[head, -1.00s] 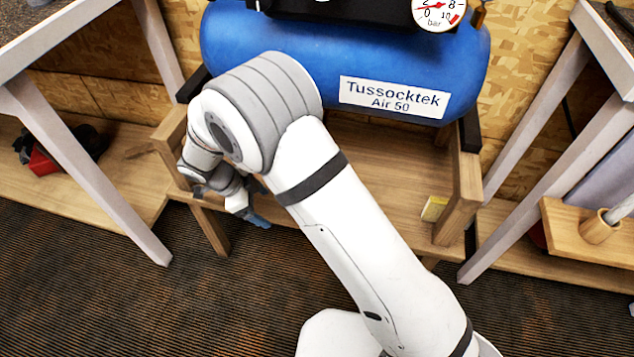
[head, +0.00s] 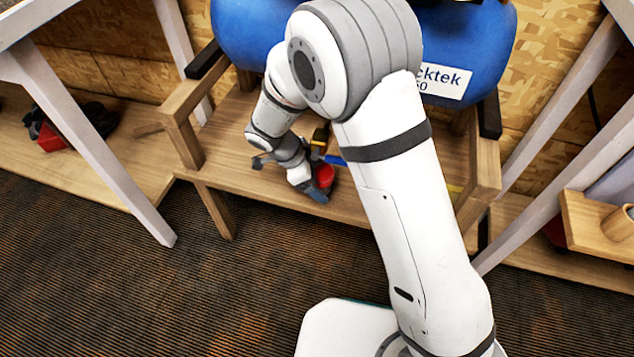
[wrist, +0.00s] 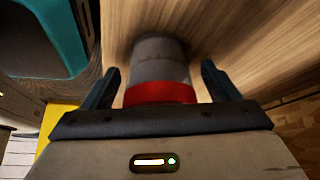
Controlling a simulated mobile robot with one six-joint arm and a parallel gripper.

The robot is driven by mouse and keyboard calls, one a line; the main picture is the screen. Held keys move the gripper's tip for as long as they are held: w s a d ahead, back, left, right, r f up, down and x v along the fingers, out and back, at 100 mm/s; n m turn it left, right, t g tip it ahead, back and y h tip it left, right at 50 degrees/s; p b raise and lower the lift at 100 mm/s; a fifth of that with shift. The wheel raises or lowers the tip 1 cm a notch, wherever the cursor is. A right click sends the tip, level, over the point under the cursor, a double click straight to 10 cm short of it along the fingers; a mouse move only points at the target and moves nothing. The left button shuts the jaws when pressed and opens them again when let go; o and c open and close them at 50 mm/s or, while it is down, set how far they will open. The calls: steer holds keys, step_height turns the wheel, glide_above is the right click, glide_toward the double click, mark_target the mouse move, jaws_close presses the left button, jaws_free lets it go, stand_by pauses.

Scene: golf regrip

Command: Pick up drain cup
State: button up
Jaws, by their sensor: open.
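The drain cup (wrist: 160,62) shows in the wrist view as a grey cylinder with a red band at its near end. It lies between the two dark fingers of my gripper (wrist: 160,82), which are open on either side of it. Small gaps seem to show between fingers and cup. In the head view, a red part of the cup (head: 326,173) shows beside my gripper (head: 312,188), over the wooden stand's lower shelf (head: 240,165). My wrist hides much of the cup there.
A blue air tank (head: 245,35) sits above the shelf, partly hidden by my arm. A brass fitting (head: 320,136) and a blue handle (head: 334,160) are close to my gripper. Wooden stand posts (head: 185,135) flank the shelf. Table legs (head: 100,155) stand at left.

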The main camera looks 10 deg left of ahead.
steer(key=shift+d+f, duration=0.25)
steer(key=shift+f, duration=0.35)
steer(key=shift+c, duration=0.3)
steer(key=c, duration=1.1)
steer(key=shift+r, duration=0.15)
